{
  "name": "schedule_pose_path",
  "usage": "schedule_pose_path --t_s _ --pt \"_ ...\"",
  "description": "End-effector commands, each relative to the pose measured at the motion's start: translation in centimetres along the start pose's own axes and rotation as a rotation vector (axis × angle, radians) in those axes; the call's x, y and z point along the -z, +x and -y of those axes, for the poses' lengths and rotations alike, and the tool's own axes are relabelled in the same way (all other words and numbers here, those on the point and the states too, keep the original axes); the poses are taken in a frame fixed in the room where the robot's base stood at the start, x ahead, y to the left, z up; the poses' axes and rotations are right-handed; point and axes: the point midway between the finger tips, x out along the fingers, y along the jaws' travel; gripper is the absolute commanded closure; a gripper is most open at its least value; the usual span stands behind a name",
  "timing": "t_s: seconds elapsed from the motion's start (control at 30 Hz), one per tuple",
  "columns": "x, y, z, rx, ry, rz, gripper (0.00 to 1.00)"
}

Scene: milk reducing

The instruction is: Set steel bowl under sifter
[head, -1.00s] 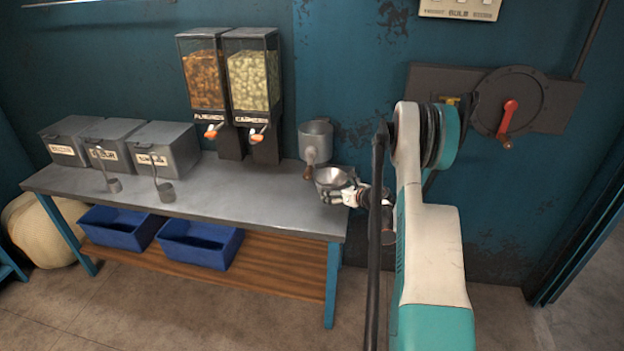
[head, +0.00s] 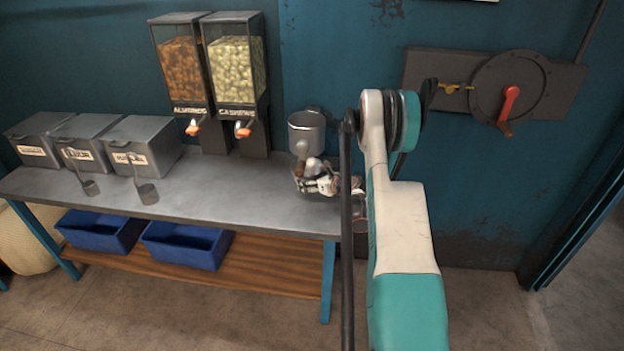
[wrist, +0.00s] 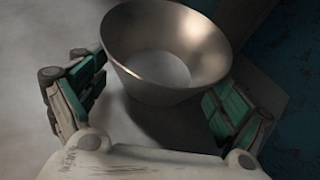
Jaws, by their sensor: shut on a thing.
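The steel bowl (wrist: 165,82) is a wide, empty metal bowl, seen from above in the wrist view. My gripper (wrist: 157,88) is shut on it, with one green-padded finger on each side. In the head view my gripper (head: 318,183) is at the right end of the table, just below the sifter, and hides most of the bowl. The sifter (head: 307,132) is a grey metal cylinder on the wall with a brown handle hanging in front. The bowl appears close below it; I cannot tell whether it is centred or touching the tabletop.
Two nut dispensers (head: 212,85) stand left of the sifter. Several grey lidded boxes (head: 140,145) and two scoops (head: 148,193) are at the table's left (head: 225,195). Blue bins (head: 187,246) sit on the lower shelf. A red-handled wheel (head: 508,95) is on the wall at right.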

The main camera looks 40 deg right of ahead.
Motion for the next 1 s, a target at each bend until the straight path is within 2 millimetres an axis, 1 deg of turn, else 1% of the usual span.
schedule_pose_path --t_s 0.17,0.2,0.23,0.6,0.73,0.87,1.0 --pt "0.2 0.1 0.0 0.0 0.0 0.0 0.36" --pt "0.2 0.1 0.0 0.0 0.0 0.0 0.05" --pt "0.2 0.1 0.0 0.0 0.0 0.0 0.0" --pt "0.2 0.1 0.0 0.0 0.0 0.0 0.0" --pt "-0.1 -0.1 0.0 0.0 0.0 0.0 0.0" --pt "-0.2 -1.9 0.1 0.002 0.0 0.0 0.0" --pt "-0.3 -4.9 0.1 0.003 0.001 0.0 0.0"
